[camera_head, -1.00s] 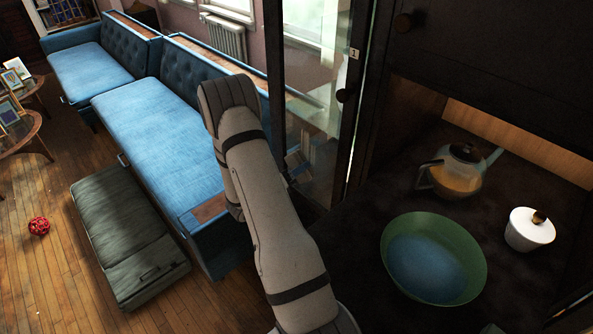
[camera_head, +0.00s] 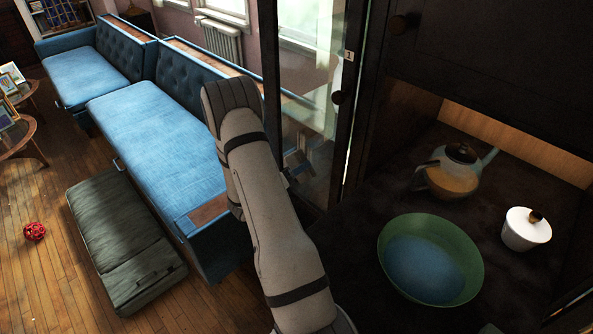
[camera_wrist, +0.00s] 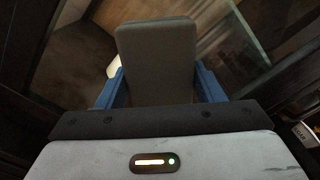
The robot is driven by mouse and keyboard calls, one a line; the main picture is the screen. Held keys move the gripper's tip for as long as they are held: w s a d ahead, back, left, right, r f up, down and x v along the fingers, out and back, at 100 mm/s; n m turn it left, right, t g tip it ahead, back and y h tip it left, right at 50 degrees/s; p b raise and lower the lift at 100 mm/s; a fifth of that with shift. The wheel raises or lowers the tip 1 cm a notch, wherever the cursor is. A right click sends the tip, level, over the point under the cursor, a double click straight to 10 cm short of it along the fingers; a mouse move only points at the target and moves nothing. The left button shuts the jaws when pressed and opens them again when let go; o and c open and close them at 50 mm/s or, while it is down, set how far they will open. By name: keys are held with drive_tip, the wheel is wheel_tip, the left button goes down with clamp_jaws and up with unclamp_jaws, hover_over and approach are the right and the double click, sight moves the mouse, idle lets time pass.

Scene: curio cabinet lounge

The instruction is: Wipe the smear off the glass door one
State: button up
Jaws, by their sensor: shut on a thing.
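Glass door one (camera_head: 305,150) stands open in the head view, with a dark frame and a small label marked 1 (camera_head: 348,56). No smear can be made out on its glass. In the wrist view my gripper (camera_wrist: 159,78) has blue fingers shut on a flat grey-brown pad (camera_wrist: 156,50) with rounded corners. The pad's far face is hidden. Glass and a dark frame edge show beyond it, but I cannot tell whether the pad touches the glass.
Inside the cabinet are a green bowl (camera_head: 455,245), a glass teapot (camera_head: 450,172) and a white lidded jar (camera_head: 525,229). A blue sofa (camera_head: 165,135) and a dark green ottoman (camera_head: 120,240) stand left of my arm. A red ball (camera_head: 35,231) lies on the floor.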

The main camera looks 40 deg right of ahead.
sight(297, 161)
drive_tip(key=shift+a+r+p, duration=0.15)
drive_tip(key=shift+r+p, duration=0.95)
drive_tip(key=shift+r, duration=0.8)
drive_tip(key=shift+d+r+p, duration=0.2)
drive_tip(key=shift+r+p, duration=2.05)
drive_tip(key=shift+r, duration=1.45)
drive_tip(key=shift+a+f, duration=0.1)
drive_tip(key=shift+f+b, duration=2.45)
drive_tip(key=shift+f, duration=0.4)
wheel_tip(297, 161, down, 5)
drive_tip(key=b, duration=0.4)
drive_tip(key=shift+f, duration=0.2)
drive_tip(key=shift+a, duration=0.1)
drive_tip(key=shift+s+a, duration=0.15)
drive_tip(key=shift+a, duration=1.35)
drive_tip(key=shift+s+a, duration=0.1)
drive_tip(key=shift+a, duration=1.35)
